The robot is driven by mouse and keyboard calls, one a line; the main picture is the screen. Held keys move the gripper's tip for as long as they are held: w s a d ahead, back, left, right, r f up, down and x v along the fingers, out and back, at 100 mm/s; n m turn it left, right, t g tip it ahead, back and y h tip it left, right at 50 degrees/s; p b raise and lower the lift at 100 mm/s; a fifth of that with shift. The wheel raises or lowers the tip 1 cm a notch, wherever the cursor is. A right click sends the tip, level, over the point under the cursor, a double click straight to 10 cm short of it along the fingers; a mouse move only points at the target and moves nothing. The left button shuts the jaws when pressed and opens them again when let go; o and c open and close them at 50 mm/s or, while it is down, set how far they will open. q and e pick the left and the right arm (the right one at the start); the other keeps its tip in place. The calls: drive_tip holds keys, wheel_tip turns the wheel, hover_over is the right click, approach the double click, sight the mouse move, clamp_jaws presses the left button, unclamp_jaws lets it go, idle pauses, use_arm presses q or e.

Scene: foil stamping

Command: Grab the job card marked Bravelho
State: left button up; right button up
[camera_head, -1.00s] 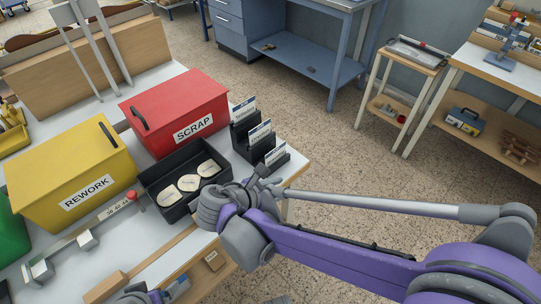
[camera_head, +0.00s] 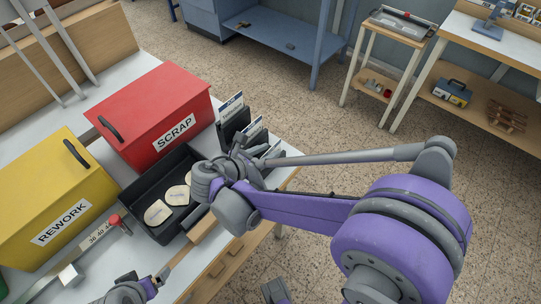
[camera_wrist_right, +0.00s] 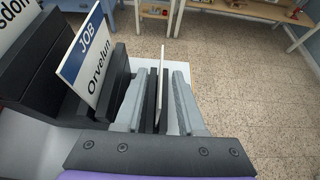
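Job cards stand in a stepped black holder (camera_head: 229,133) at the table's right corner. The rear card (camera_head: 231,106) and middle card (camera_head: 253,127) lean upright; the front card (camera_head: 272,150) is partly hidden by my right gripper (camera_head: 256,154). In the right wrist view, one card reads "Orvelun" (camera_wrist_right: 90,62), and a cut-off card (camera_wrist_right: 15,22) ends in "sdom". My right gripper (camera_wrist_right: 160,100) is open, its fingers on either side of an edge-on card (camera_wrist_right: 163,65), with gaps visible. That card's name cannot be read. My left gripper (camera_head: 150,284) is low in the head view; its opening is unclear.
A black tray (camera_head: 140,190) with several pale round pieces lies left of my right wrist. A red SCRAP box (camera_head: 155,105) and yellow REWORK box (camera_head: 50,195) stand behind and left. Open floor lies beyond the table's right edge.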

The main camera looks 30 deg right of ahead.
sight(277, 147)
drive_tip(key=x, duration=0.4)
drive_tip(key=shift+w+d+f, duration=0.1)
drive_tip(key=shift+d, duration=0.3)
clamp_jaws()
